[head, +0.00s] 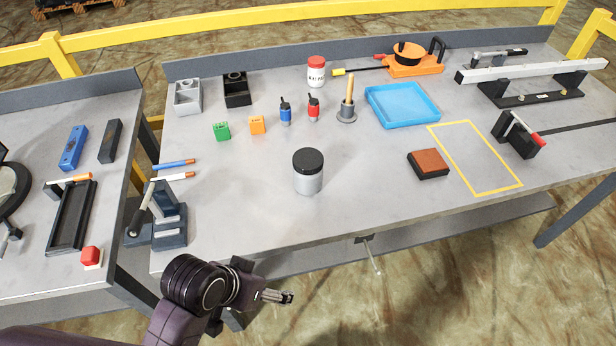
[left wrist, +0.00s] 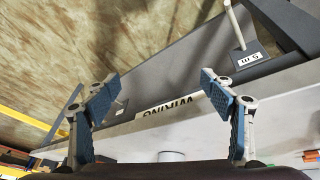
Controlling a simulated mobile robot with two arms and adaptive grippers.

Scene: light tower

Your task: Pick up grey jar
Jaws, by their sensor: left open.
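The grey jar (head: 308,182) with a black lid stands upright on the front middle of the right-hand workbench (head: 240,190) in the head view. My left gripper (head: 284,297) is below and to the left of the jar in the picture, in front of the bench's front edge and apart from the jar. The left wrist view shows its two fingers (left wrist: 160,84) spread wide with nothing between them. A small grey round shape shows low between the fingers there; I cannot tell whether it is the jar. My right gripper is not in view.
A dark stand with tools (head: 170,226) is on the bench left of the jar. Green (head: 222,131) and orange (head: 257,124) blocks and small bottles (head: 286,113) stand behind it. A brown-topped block (head: 428,164) lies to the right. Bench around the jar is clear.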

